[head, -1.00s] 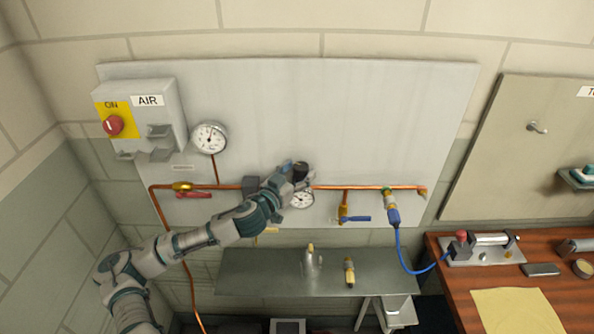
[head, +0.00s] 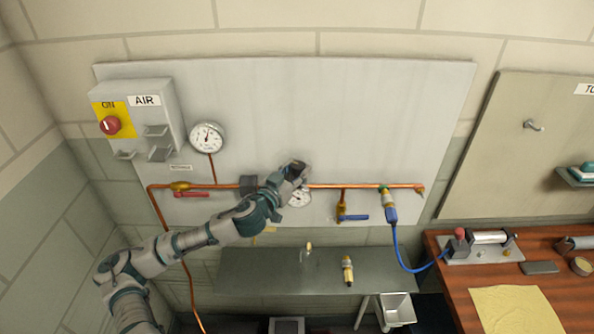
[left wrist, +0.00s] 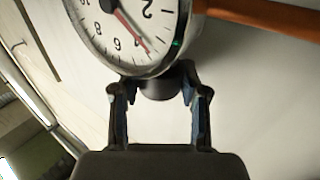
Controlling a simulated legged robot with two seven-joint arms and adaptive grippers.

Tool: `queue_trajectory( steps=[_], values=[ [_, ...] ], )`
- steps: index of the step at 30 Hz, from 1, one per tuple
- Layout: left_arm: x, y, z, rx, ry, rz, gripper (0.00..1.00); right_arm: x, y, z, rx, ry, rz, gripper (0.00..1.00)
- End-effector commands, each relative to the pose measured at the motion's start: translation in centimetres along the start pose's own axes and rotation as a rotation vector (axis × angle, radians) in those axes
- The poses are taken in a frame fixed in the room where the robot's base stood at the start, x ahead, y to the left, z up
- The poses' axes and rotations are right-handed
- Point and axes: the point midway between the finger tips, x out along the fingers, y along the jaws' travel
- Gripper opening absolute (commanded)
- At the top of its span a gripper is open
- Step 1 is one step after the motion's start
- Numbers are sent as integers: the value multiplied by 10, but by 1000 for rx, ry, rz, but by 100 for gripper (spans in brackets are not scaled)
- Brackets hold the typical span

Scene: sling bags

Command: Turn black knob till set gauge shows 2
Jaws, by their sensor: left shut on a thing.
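The black knob (left wrist: 160,86) sits below the set gauge in the left wrist view. My left gripper (left wrist: 160,100) is shut on it, one finger on each side. The set gauge (left wrist: 130,25) has a white face, tilted in this view, and its upper part is cut off. Its red hand points to the lower right, past the 2 toward the larger numbers; the exact reading is unclear. In the head view the set gauge (head: 300,198) shows just below my left gripper (head: 299,172), which hides the knob. My right gripper is not in view.
A copper pipe (head: 345,186) runs along the grey wall panel (head: 400,110). A larger gauge (head: 207,137) and the AIR box (head: 160,112) are at the left. Red (head: 192,194) and blue (head: 355,218) valve handles flank the gripper. A metal shelf (head: 270,275) is below.

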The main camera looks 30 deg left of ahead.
Motion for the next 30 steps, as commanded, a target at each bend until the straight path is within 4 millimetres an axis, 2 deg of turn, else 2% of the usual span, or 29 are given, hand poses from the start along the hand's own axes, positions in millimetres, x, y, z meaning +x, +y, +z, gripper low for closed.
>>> queue_trajectory(
  steps=[11, 20, 25, 30],
  values=[
    [0, 4, 3, -7, -5, -135, 9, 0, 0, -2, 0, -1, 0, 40],
    [2, 8, 3, -11, -7, -402, 9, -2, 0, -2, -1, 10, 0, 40],
    [2, 9, 4, -7, -10, -562, 9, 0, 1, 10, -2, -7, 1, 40],
    [3, 10, 4, -3, -10, -703, 9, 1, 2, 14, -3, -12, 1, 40]
  ],
)
